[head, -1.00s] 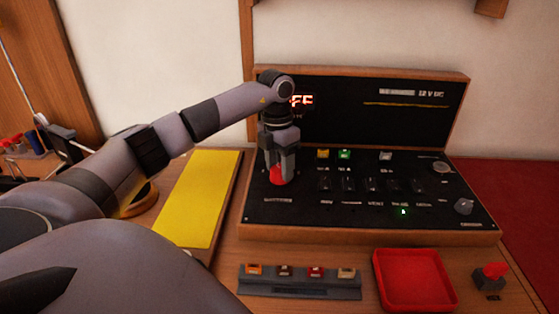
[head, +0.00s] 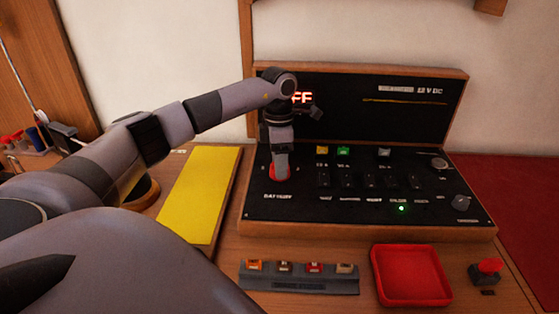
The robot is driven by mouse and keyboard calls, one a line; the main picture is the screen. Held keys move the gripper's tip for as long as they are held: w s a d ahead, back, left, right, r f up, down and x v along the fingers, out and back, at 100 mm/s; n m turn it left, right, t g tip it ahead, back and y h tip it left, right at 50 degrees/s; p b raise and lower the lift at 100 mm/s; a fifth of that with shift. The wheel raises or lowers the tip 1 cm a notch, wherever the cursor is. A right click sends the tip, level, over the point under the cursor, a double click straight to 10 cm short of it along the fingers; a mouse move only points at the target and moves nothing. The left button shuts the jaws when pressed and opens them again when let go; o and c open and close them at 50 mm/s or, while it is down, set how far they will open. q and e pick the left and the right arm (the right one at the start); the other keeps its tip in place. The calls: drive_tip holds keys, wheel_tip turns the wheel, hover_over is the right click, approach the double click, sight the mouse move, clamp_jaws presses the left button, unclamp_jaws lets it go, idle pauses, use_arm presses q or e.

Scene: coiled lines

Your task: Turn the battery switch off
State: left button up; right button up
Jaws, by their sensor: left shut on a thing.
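The battery switch (head: 272,172) is a red knob at the left of the black sloping panel (head: 300,208), above a white label that seems to read "BATTERY". My left gripper (head: 281,172) comes down on it from above and is shut on it, covering most of the knob. The gripper shows edge-on, so one finger hides the other. A lit red-white display (head: 302,98) on the upright back panel shows "FF", its left part hidden by my arm. My right gripper is not in view.
The panel also has a row of dark switches (head: 371,180), coloured buttons, a green light (head: 402,209) and two grey knobs. In front are a fuse strip (head: 300,282), a red tray (head: 448,298) and a red-topped switch (head: 490,268). A yellow board (head: 200,200) lies left.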

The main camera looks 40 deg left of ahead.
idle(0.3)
use_arm(q)
drive_tip(key=o, duration=1)
drive_tip(key=shift+o, duration=0.2)
drive_tip(key=shift+w+a+r+b, duration=0.1)
drive_tip(key=shift+r+b, duration=0.15)
drive_tip(key=shift+r, duration=1.6)
drive_tip(key=shift+w+a+r+b, duration=0.1)
drive_tip(key=shift+r+b, duration=0.1)
drive_tip(key=shift+r, duration=1.6)
